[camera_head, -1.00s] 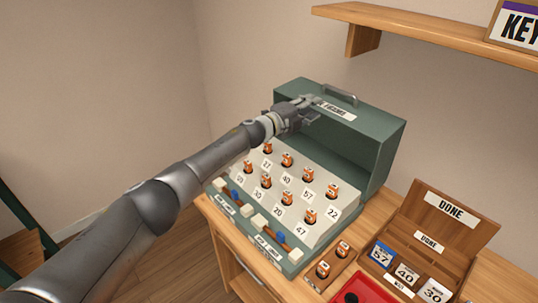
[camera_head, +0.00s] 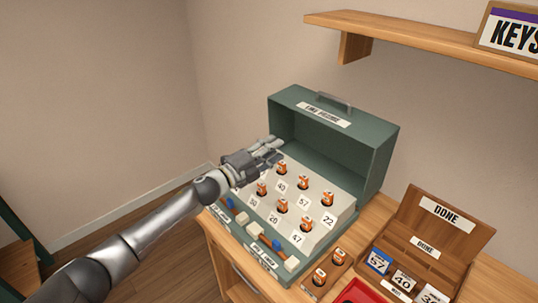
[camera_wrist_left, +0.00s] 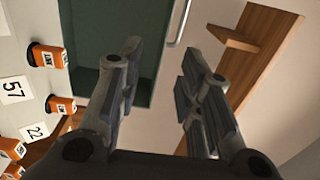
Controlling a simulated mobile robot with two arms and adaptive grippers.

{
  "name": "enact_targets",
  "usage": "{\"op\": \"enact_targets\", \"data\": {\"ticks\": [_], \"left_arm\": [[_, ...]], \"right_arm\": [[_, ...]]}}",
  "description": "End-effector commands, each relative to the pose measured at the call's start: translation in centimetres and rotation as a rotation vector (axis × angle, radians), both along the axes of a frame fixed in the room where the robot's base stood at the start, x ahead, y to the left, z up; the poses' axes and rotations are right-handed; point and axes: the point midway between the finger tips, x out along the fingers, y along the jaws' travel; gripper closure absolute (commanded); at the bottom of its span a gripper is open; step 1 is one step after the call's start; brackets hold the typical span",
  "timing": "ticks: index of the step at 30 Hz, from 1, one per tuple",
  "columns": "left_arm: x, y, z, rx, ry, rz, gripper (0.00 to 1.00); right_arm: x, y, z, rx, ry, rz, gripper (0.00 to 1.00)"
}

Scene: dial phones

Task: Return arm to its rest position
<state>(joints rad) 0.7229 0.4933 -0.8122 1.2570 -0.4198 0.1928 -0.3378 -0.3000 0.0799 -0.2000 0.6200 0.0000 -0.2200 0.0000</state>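My left gripper (camera_head: 272,152) is in front of the green case (camera_head: 385,140), over the upper left part of its sloped white panel (camera_head: 345,205). In the left wrist view the two fingers of my left gripper (camera_wrist_left: 165,90) stand apart with nothing between them. The panel holds several orange plugs (camera_head: 303,183) with number cards such as 57, 22 and 47. The gripper hides the panel's upper left corner. My right gripper is not in view.
A wooden DONE rack (camera_head: 455,240) with number cards stands on the table at right. A wooden block with two orange plugs (camera_head: 330,268) and a red tray (camera_head: 362,292) lie in front. A wall shelf (camera_head: 420,38) is above. The left side is free.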

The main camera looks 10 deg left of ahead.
Motion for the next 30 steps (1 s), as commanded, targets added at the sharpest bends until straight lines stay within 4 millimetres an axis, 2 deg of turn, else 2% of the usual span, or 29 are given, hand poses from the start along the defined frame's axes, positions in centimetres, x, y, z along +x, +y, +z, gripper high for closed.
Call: {"op": "enact_targets", "data": {"ticks": [3,15,19,23,26,30], "left_arm": [[-0.5,0.4,-0.7,0.001,0.000,0.000,0.66],[-0.7,0.5,-0.8,-0.002,0.001,0.001,0.66],[-1.5,-0.1,-1.8,-0.052,0.045,0.032,0.66],[-3.8,-0.8,-4.2,-0.189,0.175,0.135,0.66],[-6.6,-0.5,-6.7,-0.325,0.323,0.253,0.66],[-11.4,1.0,-10.5,-0.497,0.548,0.435,0.66]], "right_arm": [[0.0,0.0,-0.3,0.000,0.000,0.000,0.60],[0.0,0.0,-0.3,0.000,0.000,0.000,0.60],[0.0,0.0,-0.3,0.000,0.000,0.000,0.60],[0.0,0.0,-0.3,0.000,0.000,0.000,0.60],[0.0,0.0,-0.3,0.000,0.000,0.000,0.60],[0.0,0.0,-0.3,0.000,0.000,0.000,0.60]]}}
